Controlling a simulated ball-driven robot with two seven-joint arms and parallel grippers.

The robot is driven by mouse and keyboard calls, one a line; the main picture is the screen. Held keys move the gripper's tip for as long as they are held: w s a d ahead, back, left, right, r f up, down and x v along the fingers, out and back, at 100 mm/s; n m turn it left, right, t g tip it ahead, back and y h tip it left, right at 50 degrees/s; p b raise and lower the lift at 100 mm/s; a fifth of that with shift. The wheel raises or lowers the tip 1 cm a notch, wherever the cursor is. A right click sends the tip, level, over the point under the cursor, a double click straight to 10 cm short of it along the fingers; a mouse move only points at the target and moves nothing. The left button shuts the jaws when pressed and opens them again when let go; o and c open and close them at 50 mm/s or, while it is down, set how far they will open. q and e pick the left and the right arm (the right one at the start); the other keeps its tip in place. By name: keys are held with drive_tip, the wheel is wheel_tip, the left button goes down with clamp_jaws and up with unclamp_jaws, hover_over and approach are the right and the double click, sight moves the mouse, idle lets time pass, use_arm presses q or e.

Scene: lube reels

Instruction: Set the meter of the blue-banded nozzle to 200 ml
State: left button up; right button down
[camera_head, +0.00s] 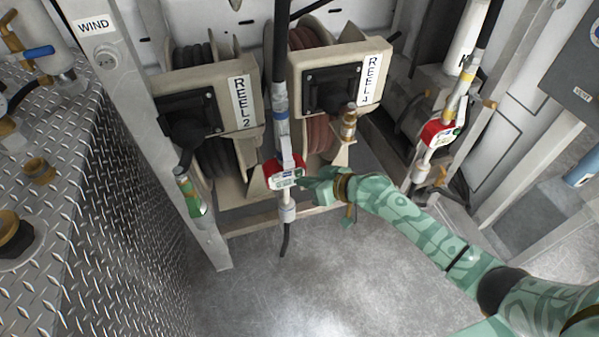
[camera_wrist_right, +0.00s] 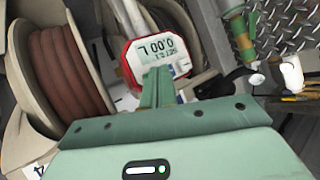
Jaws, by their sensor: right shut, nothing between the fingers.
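The blue-banded nozzle (camera_head: 281,122) hangs upright in front of the reels, near the middle of the head view. Its red-rimmed meter (camera_head: 284,175) has a pale face with a small screen. In the right wrist view the meter (camera_wrist_right: 157,48) appears upside down; its main line reads 0.00 L, and the smaller line below is too small to read surely. My right gripper (camera_head: 303,183) is shut and empty, its tips at the right side of the meter face. In the wrist view the closed fingers (camera_wrist_right: 158,78) cover part of the face; contact cannot be told. My left gripper is not in view.
Reel 2 (camera_head: 240,101) and reel 4 (camera_head: 371,79) stand behind the nozzle. A yellow-banded nozzle with a red meter (camera_head: 437,132) hangs at the right, and a green nozzle (camera_head: 190,196) at the left. A tread-plate bench (camera_head: 95,230) fills the left. The floor (camera_head: 300,290) in front is clear.

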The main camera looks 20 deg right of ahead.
drive_tip(key=shift+s, duration=0.35)
drive_tip(key=shift+w, duration=0.1)
idle(0.3)
drive_tip(key=shift+w, duration=0.35)
drive_tip(key=shift+w+b, duration=0.6)
drive_tip(key=shift+w, duration=0.1)
idle(0.8)
idle(0.3)
drive_tip(key=shift+s+p, duration=0.55)
drive_tip(key=shift+s, duration=0.6)
